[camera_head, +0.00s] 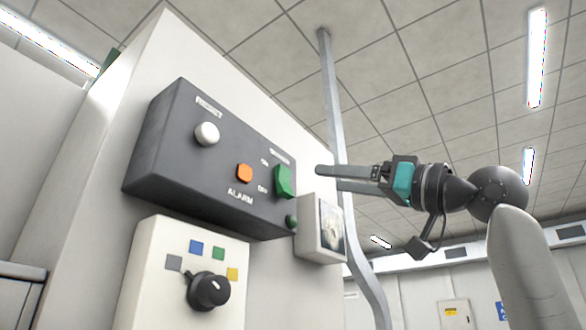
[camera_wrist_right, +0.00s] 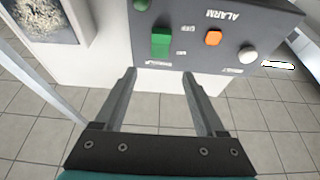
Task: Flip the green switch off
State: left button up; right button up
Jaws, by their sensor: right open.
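The green switch (camera_head: 283,181) is on the front of a dark grey control box (camera_head: 225,195), with ON and OFF marks to its left. It also shows in the right wrist view (camera_wrist_right: 160,44), upside down, just beyond the fingertips. I cannot tell which way it is set. My right gripper (camera_head: 329,177) is open and empty, to the right of the switch, its fingers pointing at the box. In the right wrist view the right gripper (camera_wrist_right: 159,74) has its fingers apart, short of the switch and not touching it. My left gripper is in neither view.
The box also carries a white RESET knob (camera_head: 207,133), an orange ALARM button (camera_head: 244,173) and a small green knob (camera_head: 291,221). Below is a panel with a black dial (camera_head: 208,291). A framed picture box (camera_head: 320,229) and a grey pole (camera_head: 336,110) stand near my right gripper.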

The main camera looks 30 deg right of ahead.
aim_at(286, 175)
jog(key=p+x, duration=0.3)
jog(key=x, duration=0.6)
jog(key=shift+w+a+r, duration=0.1)
jog(key=shift+w, duration=0.15)
jog(key=shift+w+a+p, duration=0.1)
jog(key=shift+w+p, duration=0.2)
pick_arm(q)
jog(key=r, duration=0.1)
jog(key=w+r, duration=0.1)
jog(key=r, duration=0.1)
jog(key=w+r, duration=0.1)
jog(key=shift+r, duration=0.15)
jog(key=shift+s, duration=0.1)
pick_arm(e)
jog(key=c, duration=0.3)
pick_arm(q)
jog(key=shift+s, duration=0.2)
pick_arm(e)
grip_shut()
